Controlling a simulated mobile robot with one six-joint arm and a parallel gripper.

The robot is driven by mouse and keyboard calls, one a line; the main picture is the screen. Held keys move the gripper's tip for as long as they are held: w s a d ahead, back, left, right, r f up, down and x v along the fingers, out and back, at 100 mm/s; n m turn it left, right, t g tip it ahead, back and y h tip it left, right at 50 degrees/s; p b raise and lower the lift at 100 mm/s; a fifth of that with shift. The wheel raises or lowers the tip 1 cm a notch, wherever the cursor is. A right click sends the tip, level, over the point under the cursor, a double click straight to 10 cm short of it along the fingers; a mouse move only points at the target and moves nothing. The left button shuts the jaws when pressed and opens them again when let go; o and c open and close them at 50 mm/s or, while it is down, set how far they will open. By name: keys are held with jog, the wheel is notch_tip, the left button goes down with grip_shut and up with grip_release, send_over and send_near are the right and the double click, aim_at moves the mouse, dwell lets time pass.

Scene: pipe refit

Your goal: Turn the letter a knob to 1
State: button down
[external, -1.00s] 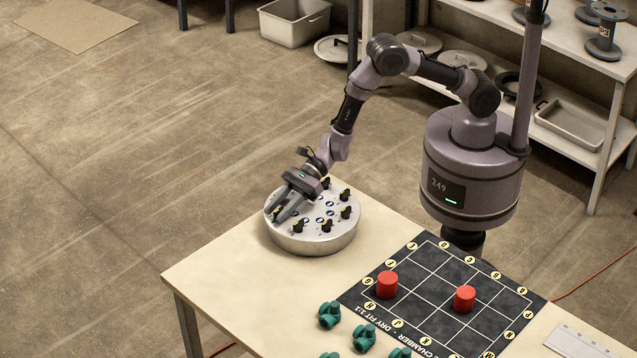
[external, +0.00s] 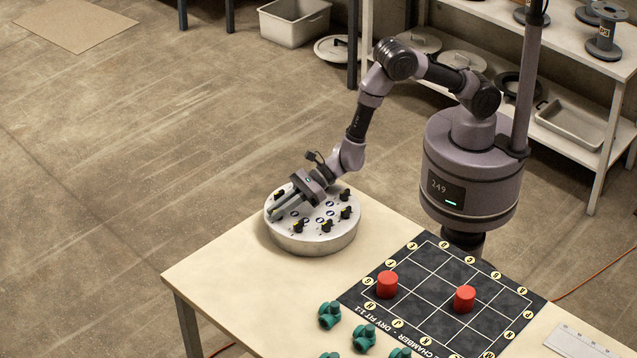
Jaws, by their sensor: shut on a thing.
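A round silvery drum (external: 315,243) stands on the table's far left corner. Several black and yellow knobs, such as one at the front (external: 298,226), and small round blue-and-white labels sit on its top. The letters are too small to read, so I cannot tell which knob is a. My gripper (external: 272,214) reaches low over the left side of the drum's top, fingers slanting down to the left. It is shut on a knob near the left rim; the fingers hide most of that knob and its pointer.
A black gridded mat (external: 430,290) with two red cylinders (external: 387,284) (external: 464,299) lies to the right on the table (external: 235,275).

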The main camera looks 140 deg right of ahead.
jog(key=c, duration=1.5)
grip_release()
jog(key=shift+s, duration=0.1)
jog(key=p+v, duration=0.4)
jog(key=v, duration=1.3)
jog(key=shift+r, duration=0.2)
jog(key=shift+s+a, duration=0.1)
jog(key=shift+s, duration=0.7)
jog(key=b+x, duration=0.4)
jog(key=x, duration=1.3)
jog(key=shift+w+f, duration=0.15)
jog(key=shift+w, duration=0.05)
